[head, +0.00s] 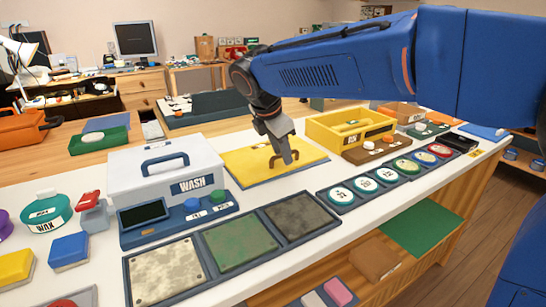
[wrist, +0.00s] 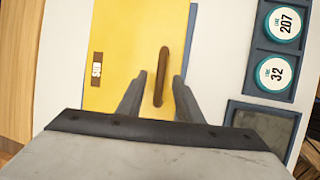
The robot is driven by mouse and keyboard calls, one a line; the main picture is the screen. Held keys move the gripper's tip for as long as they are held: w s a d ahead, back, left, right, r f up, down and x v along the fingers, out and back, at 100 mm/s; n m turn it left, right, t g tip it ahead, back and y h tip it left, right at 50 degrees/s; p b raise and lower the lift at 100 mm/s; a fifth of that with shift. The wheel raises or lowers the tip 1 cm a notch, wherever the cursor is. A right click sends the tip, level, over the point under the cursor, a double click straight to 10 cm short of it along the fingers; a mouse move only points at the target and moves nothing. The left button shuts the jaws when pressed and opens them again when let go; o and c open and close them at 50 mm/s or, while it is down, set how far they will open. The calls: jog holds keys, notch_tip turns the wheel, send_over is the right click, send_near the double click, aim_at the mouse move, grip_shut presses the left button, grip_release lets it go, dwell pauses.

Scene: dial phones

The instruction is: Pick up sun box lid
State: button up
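The yellow lid (head: 246,170) lies flat on the white counter, with a brown bar handle (head: 272,162) on top. In the wrist view the lid (wrist: 118,28) carries a small brown label (wrist: 97,69), blurred, that may read SUN. My gripper (head: 287,160) points down at the lid from above. In the wrist view my gripper (wrist: 160,88) is open, with one finger on each side of the brown handle (wrist: 162,65). A gap shows between each finger and the handle. An open yellow box (head: 322,135) stands to the right of the lid.
A white WASH box (head: 150,172) with a handle stands left of the lid. Square sample panels (head: 240,245) lie in front. A rack of round lids (head: 342,195) lies front right.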

jog(key=shift+f, duration=0.1)
grip_shut()
dwell(1.3)
